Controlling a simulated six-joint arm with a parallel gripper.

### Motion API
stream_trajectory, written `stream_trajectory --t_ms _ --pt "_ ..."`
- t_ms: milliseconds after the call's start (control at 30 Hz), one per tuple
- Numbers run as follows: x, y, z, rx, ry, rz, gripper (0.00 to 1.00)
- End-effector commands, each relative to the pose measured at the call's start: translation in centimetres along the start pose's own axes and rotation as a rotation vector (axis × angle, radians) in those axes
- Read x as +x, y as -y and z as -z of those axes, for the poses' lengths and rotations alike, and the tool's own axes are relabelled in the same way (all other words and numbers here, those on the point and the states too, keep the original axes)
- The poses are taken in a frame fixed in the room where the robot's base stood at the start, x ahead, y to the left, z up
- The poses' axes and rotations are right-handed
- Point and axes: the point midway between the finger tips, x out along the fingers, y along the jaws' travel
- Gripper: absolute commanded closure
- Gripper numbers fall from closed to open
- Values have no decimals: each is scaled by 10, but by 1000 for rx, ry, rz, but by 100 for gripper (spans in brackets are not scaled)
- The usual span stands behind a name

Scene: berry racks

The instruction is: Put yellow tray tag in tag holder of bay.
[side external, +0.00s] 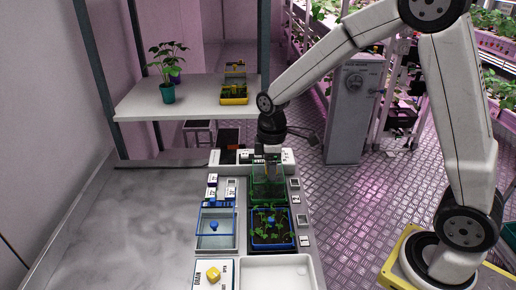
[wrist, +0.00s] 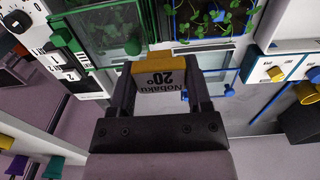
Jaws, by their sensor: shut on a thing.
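My gripper (wrist: 160,82) is shut on the yellow tray tag (wrist: 158,64), a pale card with a yellow top edge and the printed text "Nobaku 20°", upside down in the wrist view. In the side external view my gripper (side external: 270,168) points down over the green-framed bay (side external: 267,190) at the far end of the bench unit; the tag is too small to make out there. Small pale fittings (side external: 303,218) line the strip right of the bays; I cannot tell which is the bay's tag holder.
A blue-rimmed tray of seedlings (side external: 272,245) sits nearer than the green bay, with a blue-framed clear cover (side external: 216,230) to its left. A yellow knob (side external: 213,274) and white bin (side external: 276,272) are in front. A shelf (side external: 190,95) holds a potted plant and yellow tray.

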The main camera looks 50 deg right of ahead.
Motion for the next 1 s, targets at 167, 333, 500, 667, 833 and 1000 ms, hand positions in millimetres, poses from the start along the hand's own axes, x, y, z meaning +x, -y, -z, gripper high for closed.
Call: stream_trajectory --t_ms 167,333,500,667,833,1000 --pt "5 11 -23 2 1 1 91" --pt "11 26 -49 1 0 0 91" --pt "16 39 -72 1 0 0 91" --pt "20 47 -83 0 0 0 91" --pt "20 49 -86 0 0 0 91" --pt "22 49 -86 0 0 0 91"
